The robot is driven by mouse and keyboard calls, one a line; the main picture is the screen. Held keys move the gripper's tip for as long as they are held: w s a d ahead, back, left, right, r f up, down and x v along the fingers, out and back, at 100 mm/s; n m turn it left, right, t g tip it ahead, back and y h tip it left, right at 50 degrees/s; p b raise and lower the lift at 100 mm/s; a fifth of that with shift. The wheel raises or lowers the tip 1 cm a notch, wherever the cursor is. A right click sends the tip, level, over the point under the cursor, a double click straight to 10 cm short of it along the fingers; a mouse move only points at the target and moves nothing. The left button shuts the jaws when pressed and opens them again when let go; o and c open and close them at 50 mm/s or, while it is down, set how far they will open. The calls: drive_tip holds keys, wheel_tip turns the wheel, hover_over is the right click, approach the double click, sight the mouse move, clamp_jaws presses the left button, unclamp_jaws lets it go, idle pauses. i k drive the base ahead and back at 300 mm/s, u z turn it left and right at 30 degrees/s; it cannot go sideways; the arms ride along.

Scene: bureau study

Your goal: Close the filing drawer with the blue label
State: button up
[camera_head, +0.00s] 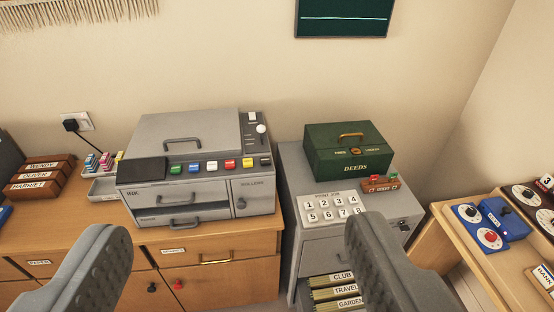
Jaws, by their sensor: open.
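A grey filing cabinet (294,224) stands right of the wooden desk unit. Its lower drawer is pulled open, and files (337,292) tabbed CLUB, TRAVEL and GARDEN show inside. A closed grey drawer front (322,251) is above it. My right finger covers part of the cabinet and of the open drawer. The open drawer's front is out of view, and I see no blue label. My gripper (238,232) is open and empty, its fingers wide apart in the foreground, with the left finger over the wooden unit.
A green DEEDS box (347,152), a numbered PRINT JOB pad (331,208) and a small red-topped item (380,183) sit on the cabinet. A grey printer (190,170) stands on the wooden unit (222,282). A side table (475,262) holding dials is at right.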

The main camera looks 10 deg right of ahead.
sight(337, 291)
drive_tip(key=k, duration=1.25)
drive_tip(key=u, duration=0.15)
drive_tip(key=i, duration=1.65)
drive_tip(key=z, duration=0.65)
